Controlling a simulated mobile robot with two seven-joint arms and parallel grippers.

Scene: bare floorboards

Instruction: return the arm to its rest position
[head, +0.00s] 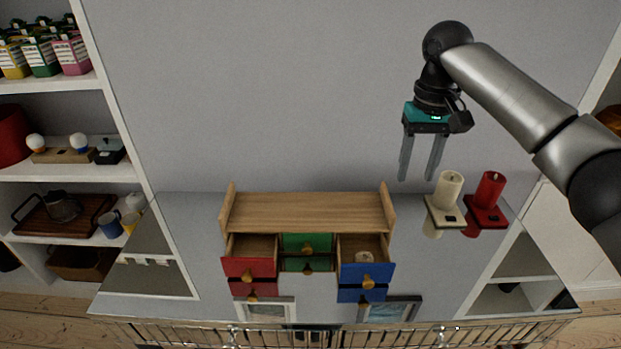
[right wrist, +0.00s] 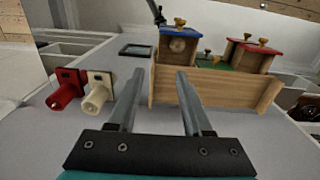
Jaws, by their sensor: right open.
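My right arm comes in from the right in the head view, and its gripper (head: 416,179) points down, above and behind the table. Its two fingers are apart with nothing between them. In the right wrist view the same gripper (right wrist: 158,74) is open and empty, with the wooden drawer unit ahead of it. In the head view that gripper is to the upper right of the drawer unit (head: 305,212) and to the upper left of the cream candle (head: 450,187). My left gripper is not in view.
The red candle (head: 489,188) stands beside the cream one. The upper red drawer (head: 249,267) and upper blue drawer (head: 367,275) are pulled out; a small pale object (head: 365,257) lies in the blue one. Picture frames (head: 390,309) lie in front. Shelves (head: 70,175) stand at left.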

